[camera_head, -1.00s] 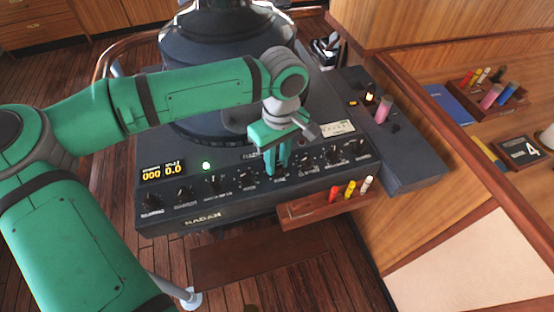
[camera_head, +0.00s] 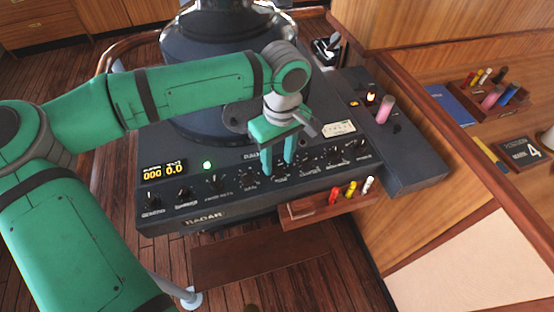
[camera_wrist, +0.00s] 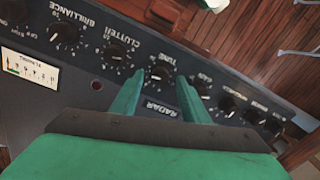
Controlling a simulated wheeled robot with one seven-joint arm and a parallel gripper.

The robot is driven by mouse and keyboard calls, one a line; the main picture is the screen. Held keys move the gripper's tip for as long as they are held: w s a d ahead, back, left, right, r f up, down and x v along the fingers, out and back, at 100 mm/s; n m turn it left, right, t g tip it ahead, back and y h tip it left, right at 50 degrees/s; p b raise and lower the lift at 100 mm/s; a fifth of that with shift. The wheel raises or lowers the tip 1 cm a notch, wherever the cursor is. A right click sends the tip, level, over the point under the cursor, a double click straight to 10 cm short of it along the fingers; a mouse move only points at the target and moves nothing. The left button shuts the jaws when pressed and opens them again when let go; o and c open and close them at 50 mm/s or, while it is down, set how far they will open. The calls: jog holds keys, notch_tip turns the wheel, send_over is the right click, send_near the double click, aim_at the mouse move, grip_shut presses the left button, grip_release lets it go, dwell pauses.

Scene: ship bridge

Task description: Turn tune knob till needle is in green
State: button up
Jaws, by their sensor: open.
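The tune knob (camera_wrist: 156,76) is a dark round knob with a pale scale on the radar panel. In the wrist view, where labels appear upside down, it lies between and just beyond my gripper's spread fingertips (camera_wrist: 160,84). My gripper (camera_head: 278,170) is open, with its teal fingers pointing down at the panel in the head view. I cannot tell whether either finger touches the knob. The white tuning gauge (camera_wrist: 17,69) is at the left of the wrist view and shows as a small plate in the head view (camera_head: 339,128).
Other knobs flank the tune knob closely, including clutter (camera_wrist: 116,55) and gain (camera_wrist: 199,86). A wooden pen tray (camera_head: 310,213) juts out below the panel's front edge. A side console (camera_head: 405,160) with a pink cylinder (camera_head: 385,109) stands to the right.

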aim_at(279, 164)
notch_tip(279, 164, up, 10)
jog(key=shift+w+f, duration=0.15)
jog(key=shift+d, duration=0.15)
dwell(0.4)
